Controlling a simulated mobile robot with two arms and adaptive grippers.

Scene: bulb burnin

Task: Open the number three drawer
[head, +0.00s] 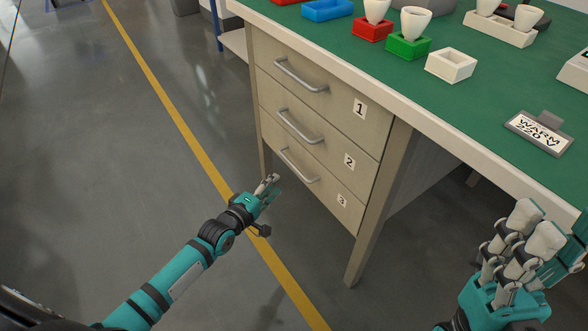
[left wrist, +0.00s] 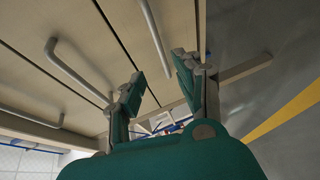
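The number three drawer (head: 338,208) is the lowest of three in the bench, labelled 3 (head: 342,200), and it sits shut. Its grey bar handle (head: 299,166) runs across its front. My left gripper (head: 268,184) is just in front of and below this handle. In the left wrist view my left gripper (left wrist: 156,88) has its fingers apart, with the end of a bar handle (left wrist: 157,40) showing near the gap. I cannot tell whether they touch it. My right gripper (head: 532,235) is empty at the lower right, its fingers apparently apart.
Drawers one (head: 315,85) and two (head: 322,135) above are shut. The green benchtop (head: 460,85) holds coloured trays, bulbs in sockets and a WARM 220 V sign (head: 539,133). A bench leg (head: 378,205) stands right of the drawers. The floor in front is clear.

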